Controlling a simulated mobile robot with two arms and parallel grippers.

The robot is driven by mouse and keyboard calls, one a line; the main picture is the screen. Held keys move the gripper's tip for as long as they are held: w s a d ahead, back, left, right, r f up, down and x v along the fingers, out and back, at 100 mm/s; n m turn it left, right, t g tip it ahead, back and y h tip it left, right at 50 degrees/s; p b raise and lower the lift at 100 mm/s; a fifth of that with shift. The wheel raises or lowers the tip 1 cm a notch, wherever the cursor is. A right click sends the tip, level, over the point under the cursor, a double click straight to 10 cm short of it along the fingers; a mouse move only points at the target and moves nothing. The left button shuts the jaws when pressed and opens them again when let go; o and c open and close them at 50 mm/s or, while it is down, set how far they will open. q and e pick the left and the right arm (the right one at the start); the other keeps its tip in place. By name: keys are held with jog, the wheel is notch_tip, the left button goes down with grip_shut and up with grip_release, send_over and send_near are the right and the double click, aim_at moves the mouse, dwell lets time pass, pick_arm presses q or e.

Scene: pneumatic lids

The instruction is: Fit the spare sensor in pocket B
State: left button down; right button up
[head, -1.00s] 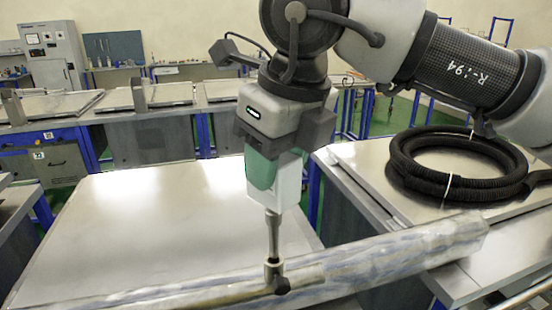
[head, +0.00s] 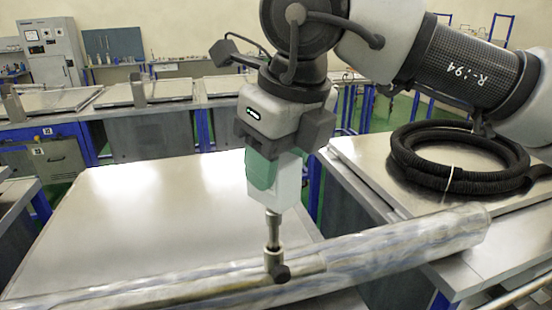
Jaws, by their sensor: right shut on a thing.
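My right gripper (head: 284,140) comes down from the top right over the table. Its dark jaws are shut around a white-and-green block (head: 288,182). A metal stem (head: 273,230) hangs below this block and ends in a collar with a dark knob (head: 281,273). The collar meets a brownish metal bar (head: 215,284) in the picture; I cannot tell whether they are joined. I cannot tell whether the block is the spare sensor. I see no marked pocket B. My left gripper is not in view.
A long roll in crinkled clear wrap (head: 430,243) spans the front table (head: 150,225) towards the right bench. A black coiled hose (head: 400,165) lies on that bench. Metal-topped benches (head: 150,93) and a grey cabinet (head: 52,45) stand behind. The front table's top is otherwise clear.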

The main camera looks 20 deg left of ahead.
jog(key=shift+f+b, duration=0.75)
jog(key=shift+f, duration=0.2)
jog(key=o, duration=1)
jog(key=shift+p+v, duration=2.05)
jog(key=shift+v, duration=1.45)
jog(key=shift+s, duration=0.1)
jog(key=v, duration=1)
jog(key=shift+d+r+b, duration=0.1)
jog(key=shift+r+b, duration=0.3)
